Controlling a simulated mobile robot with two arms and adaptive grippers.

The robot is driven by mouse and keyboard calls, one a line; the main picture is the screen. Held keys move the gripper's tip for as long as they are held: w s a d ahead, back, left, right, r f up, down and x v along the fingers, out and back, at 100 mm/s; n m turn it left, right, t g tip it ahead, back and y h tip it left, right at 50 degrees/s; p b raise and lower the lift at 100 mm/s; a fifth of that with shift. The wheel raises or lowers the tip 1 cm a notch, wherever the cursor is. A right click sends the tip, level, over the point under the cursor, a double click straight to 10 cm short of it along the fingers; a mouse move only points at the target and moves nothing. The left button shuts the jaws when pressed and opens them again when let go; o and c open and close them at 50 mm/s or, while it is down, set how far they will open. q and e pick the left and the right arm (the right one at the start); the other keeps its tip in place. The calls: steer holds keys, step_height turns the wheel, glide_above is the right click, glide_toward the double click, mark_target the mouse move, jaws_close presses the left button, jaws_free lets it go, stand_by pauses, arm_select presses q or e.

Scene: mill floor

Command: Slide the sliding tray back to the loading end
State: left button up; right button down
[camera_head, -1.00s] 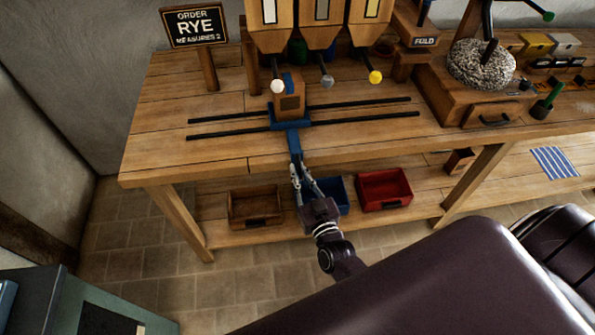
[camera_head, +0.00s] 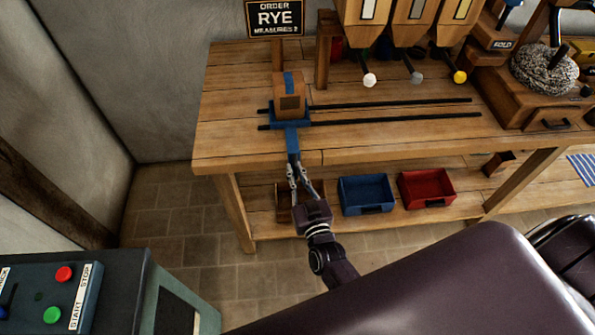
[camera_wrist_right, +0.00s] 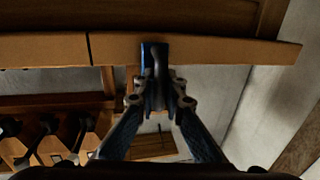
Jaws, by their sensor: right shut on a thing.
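The blue sliding tray (camera_head: 306,117) sits on two black rails (camera_head: 400,111) on the wooden bench, near the rails' left end. It carries a wooden box (camera_head: 290,98) with a blue stripe. A blue handle (camera_head: 292,143) reaches from the tray over the bench's front edge. My right gripper (camera_head: 296,170) is shut on this handle. In the right wrist view the fingers (camera_wrist_right: 157,92) close around the blue handle (camera_wrist_right: 150,62) below the bench edge. My left gripper is not in view.
Three hoppers (camera_head: 408,20) with knobbed levers stand behind the rails, right of the tray. An order sign (camera_head: 275,18) reads RYE. The lower shelf holds a blue bin (camera_head: 366,195), a red bin (camera_head: 427,188) and a partly hidden brown bin (camera_head: 284,205). A start/stop panel (camera_head: 60,292) is at lower left.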

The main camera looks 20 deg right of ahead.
steer(key=shift+a, duration=0.3)
steer(key=c, duration=2.3)
jaws_free()
steer(key=shift+w+a, duration=0.1)
steer(key=shift+a, duration=0.05)
steer(key=shift+o, duration=0.2)
steer(key=s+a, duration=0.1)
steer(key=s, duration=1.1)
